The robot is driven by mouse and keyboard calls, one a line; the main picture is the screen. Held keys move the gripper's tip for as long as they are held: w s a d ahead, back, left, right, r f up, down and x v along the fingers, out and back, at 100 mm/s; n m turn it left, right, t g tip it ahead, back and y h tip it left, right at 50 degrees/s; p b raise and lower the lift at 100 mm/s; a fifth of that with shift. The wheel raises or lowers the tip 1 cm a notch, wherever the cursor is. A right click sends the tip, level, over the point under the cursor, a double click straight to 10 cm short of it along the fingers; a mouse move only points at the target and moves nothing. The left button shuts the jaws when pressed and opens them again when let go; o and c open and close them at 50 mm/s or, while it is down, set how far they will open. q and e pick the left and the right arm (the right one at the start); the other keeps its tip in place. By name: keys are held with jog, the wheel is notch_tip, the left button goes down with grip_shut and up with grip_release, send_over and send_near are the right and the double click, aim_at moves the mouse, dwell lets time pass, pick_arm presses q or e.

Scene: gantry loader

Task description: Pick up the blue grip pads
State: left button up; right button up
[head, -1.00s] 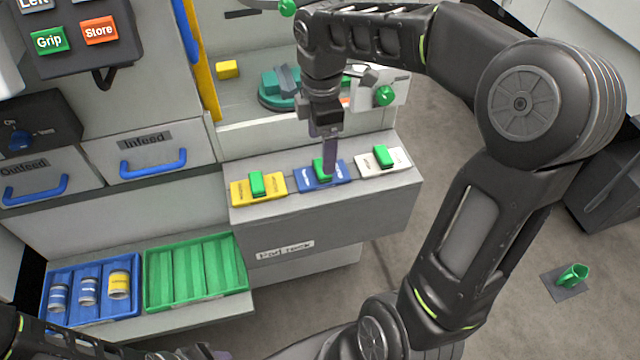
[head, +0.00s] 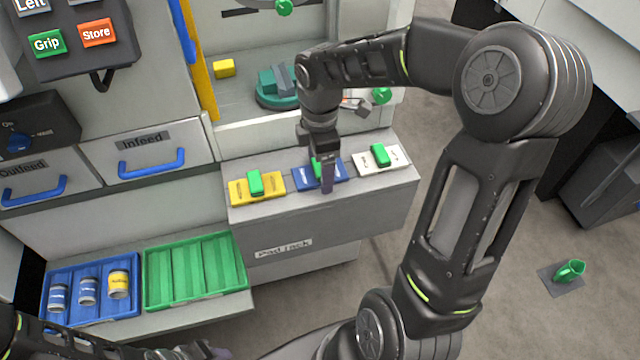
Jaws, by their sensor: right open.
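The blue grip pads (head: 304,176) lie in the middle of the pad rack (head: 330,222), between the yellow pads (head: 270,188) and the white pads (head: 398,158). A green handle stands on each set; the blue set's handle is mostly hidden behind my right gripper (head: 326,180). That gripper points down at the blue pads, open with nothing held. Its fingers overlap the handle in the picture; I cannot tell whether they touch it. Part of my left gripper (head: 205,351) shows at the bottom edge, its jaws unclear.
A green tray (head: 240,283) with empty slots and a blue tray (head: 50,310) with several labelled cylinders stand at lower left. Behind the rack is the machine bed with a teal round fixture (head: 270,101) and a yellow block (head: 224,68).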

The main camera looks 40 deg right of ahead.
jog(key=shift+f, duration=0.3)
dwell(0.4)
grip_shut()
dwell(0.7)
